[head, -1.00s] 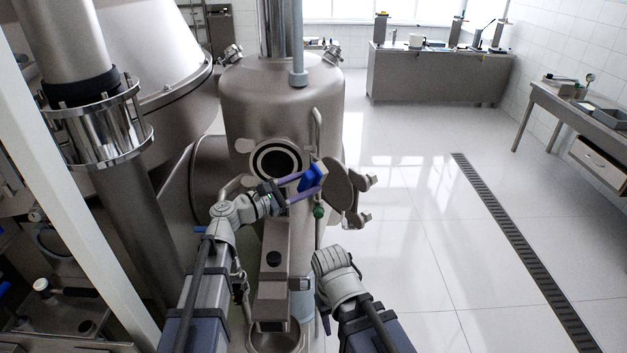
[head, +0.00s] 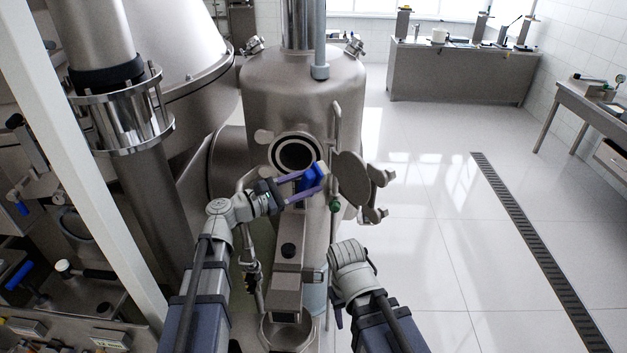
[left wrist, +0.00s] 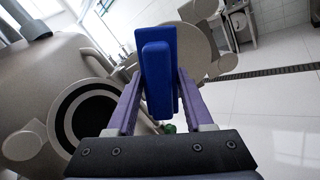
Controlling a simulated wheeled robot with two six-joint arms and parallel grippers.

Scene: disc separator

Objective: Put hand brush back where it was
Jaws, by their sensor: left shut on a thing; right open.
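The blue hand brush (head: 312,179) is held in my left gripper (head: 318,176), in front of the steel vessel beside its round port (head: 297,153). In the left wrist view the brush (left wrist: 158,72) stands upright between the purple fingers of the left gripper (left wrist: 160,85), which are shut on it. The dark-ringed port (left wrist: 85,118) lies to the left of the fingers there. My right gripper (head: 337,318) is low in the head view, beside the steel box, with its fingers mostly hidden behind the wrist; it holds nothing that I can see.
The port's round hatch (head: 352,180) stands swung open to the right. A steel spout box (head: 289,262) is below the port. A white post (head: 80,170) and a workbench (head: 75,290) with tools are at left. The floor at right is clear around a drain grate (head: 535,245).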

